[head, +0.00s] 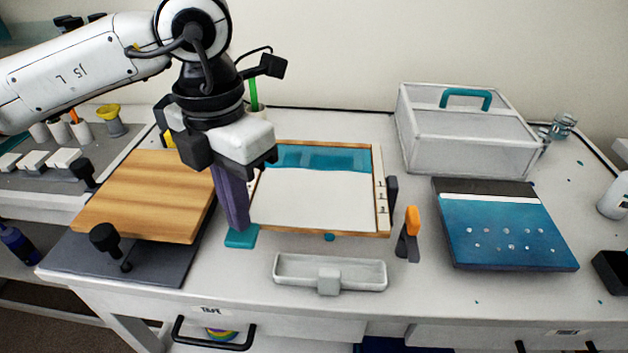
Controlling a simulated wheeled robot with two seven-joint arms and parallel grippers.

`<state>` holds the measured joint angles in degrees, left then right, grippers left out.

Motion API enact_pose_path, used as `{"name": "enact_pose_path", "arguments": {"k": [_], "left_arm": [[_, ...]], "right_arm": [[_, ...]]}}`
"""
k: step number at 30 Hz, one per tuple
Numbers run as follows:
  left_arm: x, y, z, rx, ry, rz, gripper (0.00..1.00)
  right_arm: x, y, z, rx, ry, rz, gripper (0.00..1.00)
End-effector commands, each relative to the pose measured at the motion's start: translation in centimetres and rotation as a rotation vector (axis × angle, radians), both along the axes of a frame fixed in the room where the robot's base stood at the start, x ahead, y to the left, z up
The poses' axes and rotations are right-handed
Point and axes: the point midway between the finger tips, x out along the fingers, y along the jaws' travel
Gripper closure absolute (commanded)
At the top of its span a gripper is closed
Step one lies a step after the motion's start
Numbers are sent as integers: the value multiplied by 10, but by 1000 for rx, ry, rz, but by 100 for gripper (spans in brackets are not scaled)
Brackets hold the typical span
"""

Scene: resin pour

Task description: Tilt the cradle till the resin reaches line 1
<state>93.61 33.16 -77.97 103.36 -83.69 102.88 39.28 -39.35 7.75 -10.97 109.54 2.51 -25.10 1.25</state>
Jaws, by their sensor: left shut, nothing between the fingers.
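The cradle is a wood-framed tray (384,160) with a white bed (310,200) in the middle of the bench. Teal resin (320,157) lies as a band along its far end, and the rest of the bed is white. Small numbered marks (381,197) run down the right rail; the resin's near edge appears to lie beyond the farthest mark. My left gripper (237,226) points down at the cradle's left side, shut and empty. Its fingers hide part of the left rail, and I cannot tell whether they touch it. My right gripper is not in view.
A wooden board (150,190) lies left on a dark base with black knobs. A pale trough (330,270) sits in front. An orange-tipped clamp (411,228), a blue panel (505,230) and a grey box (465,135) with teal handle stand right. Bare bench shows at front right.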

Motion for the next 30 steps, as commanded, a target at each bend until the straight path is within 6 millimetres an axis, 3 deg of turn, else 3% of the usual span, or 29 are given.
{"name": "enact_pose_path", "arguments": {"k": [11, 30], "left_arm": [[0, 0, -1, 0, 0, 0, 100], [0, 0, -20, 0, 0, 0, 100]], "right_arm": [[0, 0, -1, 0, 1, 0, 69], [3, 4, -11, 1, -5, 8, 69]]}}
